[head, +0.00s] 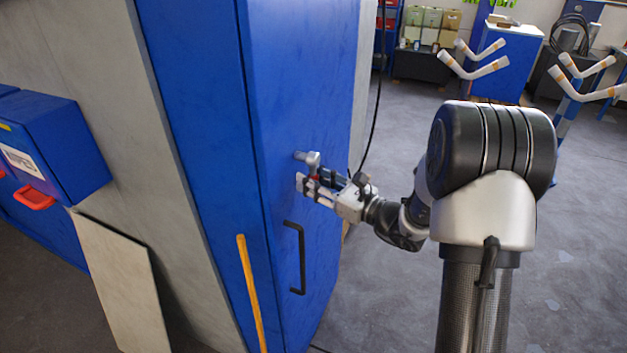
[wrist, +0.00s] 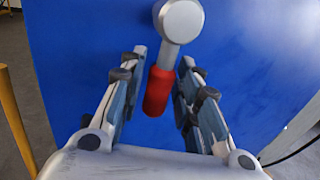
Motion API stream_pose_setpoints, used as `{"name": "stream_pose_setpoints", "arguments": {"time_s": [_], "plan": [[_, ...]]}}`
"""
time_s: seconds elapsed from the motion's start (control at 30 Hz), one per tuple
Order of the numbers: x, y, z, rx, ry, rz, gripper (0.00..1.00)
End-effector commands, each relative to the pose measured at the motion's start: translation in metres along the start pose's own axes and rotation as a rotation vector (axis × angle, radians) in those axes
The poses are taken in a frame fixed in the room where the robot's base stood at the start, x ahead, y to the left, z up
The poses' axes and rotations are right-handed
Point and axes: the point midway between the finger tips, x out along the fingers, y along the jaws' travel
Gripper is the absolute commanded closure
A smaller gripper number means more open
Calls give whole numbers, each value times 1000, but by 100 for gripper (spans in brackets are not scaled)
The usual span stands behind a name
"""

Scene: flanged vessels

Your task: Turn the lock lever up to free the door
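The lock lever (wrist: 181,26) is on the blue door (head: 290,120), with a round grey hub and a red grip (wrist: 157,91). In the wrist view the red grip hangs down from the hub, slightly tilted to the left. My gripper (wrist: 160,75) is open, with one finger on each side of the red grip. Gaps show between the grip and both fingers. In the head view my gripper (head: 313,188) is at the door, and the lever hub (head: 313,159) shows just above it; most of the red grip is hidden by the fingers.
A black door handle (head: 301,258) sits below the lever. A yellow bar (head: 251,292) stands left of it. A blue cabinet with a red handle (head: 34,198) is at the far left. A black cable (head: 373,120) hangs behind the door. Open floor lies to the right.

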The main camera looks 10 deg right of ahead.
Motion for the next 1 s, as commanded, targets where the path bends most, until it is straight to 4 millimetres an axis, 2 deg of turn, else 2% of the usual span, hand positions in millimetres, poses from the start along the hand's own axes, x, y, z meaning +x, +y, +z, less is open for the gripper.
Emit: {"name": "stream_pose_setpoints", "arguments": {"time_s": [0.07, 0.4, 0.83, 1.0], "plan": [[0, 0, 0, 0, 0, 0, 78], [0, 0, 0, 0, 0, 0, 100], [0, 0, 0, -1, -1, 0, 100], [-7, -10, -1, -24, -7, -3, 100]]}}
